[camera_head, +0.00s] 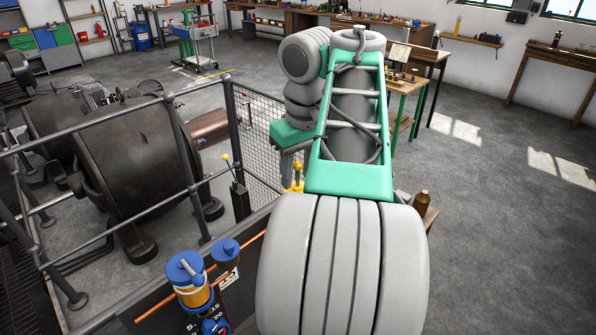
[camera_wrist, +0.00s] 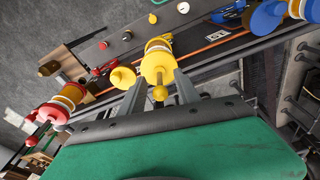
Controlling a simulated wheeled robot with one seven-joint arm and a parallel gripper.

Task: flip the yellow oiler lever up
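The yellow oiler (camera_wrist: 158,62) stands in the middle of the wrist view, with a pale band below its yellow top. A darker yellow ball knob (camera_wrist: 159,93), seemingly its lever's end, lies between the two grey fingers of my gripper (camera_wrist: 159,79). The fingers are apart, one on each side of the knob; I cannot tell if either touches it. The lever's tilt is hard to read, as the knob faces the camera. In the head view only a small part of the yellow oiler (camera_head: 297,183) shows; my arm hides the rest.
A blue oiler (camera_head: 190,280) with a smaller blue cup (camera_head: 225,253) stands to the left in the head view. A red oiler (camera_wrist: 65,103) is left of the yellow one in the wrist view. A smaller yellow cup (camera_wrist: 122,77) sits close beside the yellow oiler. A railing (camera_head: 100,117) runs at the left.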

